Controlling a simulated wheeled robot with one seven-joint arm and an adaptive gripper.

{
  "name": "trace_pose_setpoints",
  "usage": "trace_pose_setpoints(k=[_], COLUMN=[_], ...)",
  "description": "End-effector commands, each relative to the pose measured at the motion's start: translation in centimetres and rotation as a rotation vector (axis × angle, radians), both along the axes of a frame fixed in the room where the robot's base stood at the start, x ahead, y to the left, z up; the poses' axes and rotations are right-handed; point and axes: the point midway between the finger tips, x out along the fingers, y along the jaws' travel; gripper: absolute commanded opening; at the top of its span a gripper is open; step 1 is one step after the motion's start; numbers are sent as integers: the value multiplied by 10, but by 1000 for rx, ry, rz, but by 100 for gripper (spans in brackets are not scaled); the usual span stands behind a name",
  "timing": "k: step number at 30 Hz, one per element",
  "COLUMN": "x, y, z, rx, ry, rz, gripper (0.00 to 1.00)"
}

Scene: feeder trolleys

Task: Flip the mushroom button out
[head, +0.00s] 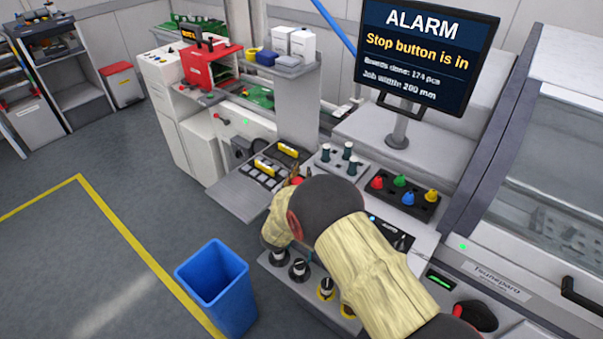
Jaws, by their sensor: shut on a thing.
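The red mushroom button (298,181) shows only as a small red patch beyond my wrist, at the panel's left edge. My gripper (294,173) is at it, shut on it, with just a bit of its fingers in sight. My own wrist and forearm hide most of the gripper and the button's base. I cannot tell the button's exact tilt or height. The screen (416,50) above the machine reads "ALARM" and "Stop button is in".
Dark knobs (299,268) line the panel's front below my arm. A black tray (405,195) with coloured pegs and a block with dark green pegs (348,150) stand behind. A blue bin (213,285) stands on the floor at left. Open floor lies further left.

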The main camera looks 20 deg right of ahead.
Motion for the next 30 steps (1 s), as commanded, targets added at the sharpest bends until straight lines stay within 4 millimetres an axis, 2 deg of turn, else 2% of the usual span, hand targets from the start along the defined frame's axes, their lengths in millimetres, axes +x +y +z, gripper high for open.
trace_pose_setpoints(k=[6, 17, 23, 29, 30], x=[0, 0, 0, 1, 1], y=[0, 0, 0, 0, 0], z=[0, 0, 17, 16, 17], rx=[0, 0, -1, -1, 0], ry=[0, 0, -1, -3, -4], rz=[0, 0, 0, 0, 0], gripper=[0, 0, 0, 0, 26])
